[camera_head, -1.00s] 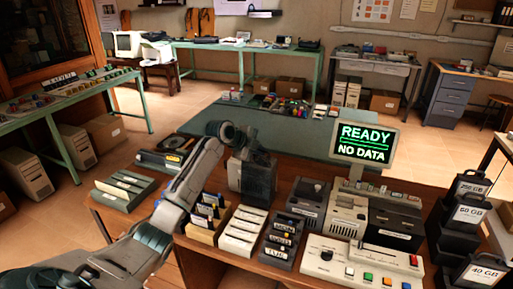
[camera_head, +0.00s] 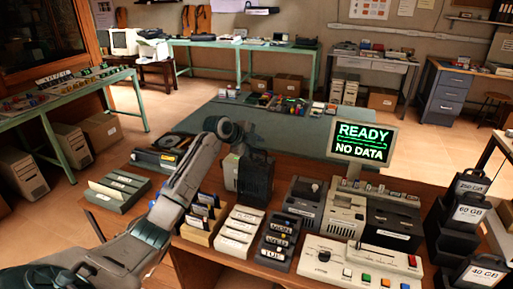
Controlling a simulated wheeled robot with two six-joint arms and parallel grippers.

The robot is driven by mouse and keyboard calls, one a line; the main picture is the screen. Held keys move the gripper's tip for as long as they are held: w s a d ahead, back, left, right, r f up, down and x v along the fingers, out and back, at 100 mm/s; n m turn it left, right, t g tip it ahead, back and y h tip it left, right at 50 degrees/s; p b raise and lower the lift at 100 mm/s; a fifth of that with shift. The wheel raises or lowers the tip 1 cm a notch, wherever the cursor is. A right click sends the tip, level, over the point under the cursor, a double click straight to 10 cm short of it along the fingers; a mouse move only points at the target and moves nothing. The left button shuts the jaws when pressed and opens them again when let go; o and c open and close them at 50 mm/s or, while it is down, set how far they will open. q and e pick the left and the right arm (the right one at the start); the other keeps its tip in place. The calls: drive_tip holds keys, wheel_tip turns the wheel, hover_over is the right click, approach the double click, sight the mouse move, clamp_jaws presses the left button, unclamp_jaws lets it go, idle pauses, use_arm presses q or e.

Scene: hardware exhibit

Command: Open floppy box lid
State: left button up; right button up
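My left arm enters from the lower left and bends down at the wrist over the wooden table. My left gripper (camera_head: 256,180) shows as a dark block behind the row of media boxes; its fingertips cannot be made out, nor whether it holds anything. A light grey object (camera_head: 230,172) stands upright just left of it, partly hidden. A tan box (camera_head: 197,236) with several upright floppies (camera_head: 204,208) stands in front, partly behind my forearm. I cannot tell for sure which container is the floppy box, and no lid is clearly visible. My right gripper is out of view.
A pale rack (camera_head: 236,232) and a dark labelled rack (camera_head: 277,240) stand right of the tan box. A control panel (camera_head: 345,265), a drive unit (camera_head: 347,215) and a READY / NO DATA screen (camera_head: 363,143) crowd the right. A grey card rack (camera_head: 117,190) stands left.

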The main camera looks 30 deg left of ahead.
use_arm(q)
drive_tip(key=shift+s+d+f, duration=0.1)
drive_tip(key=shift+f, duration=0.05)
drive_tip(key=shift+s, duration=0.1)
drive_tip(key=shift+s+a+r+b, duration=0.2)
drive_tip(key=shift+s+b, duration=0.1)
drive_tip(key=b+v, duration=0.3)
drive_tip(key=v, duration=0.7)
drive_tip(key=shift+w+r, duration=0.1)
drive_tip(key=shift+w, duration=0.05)
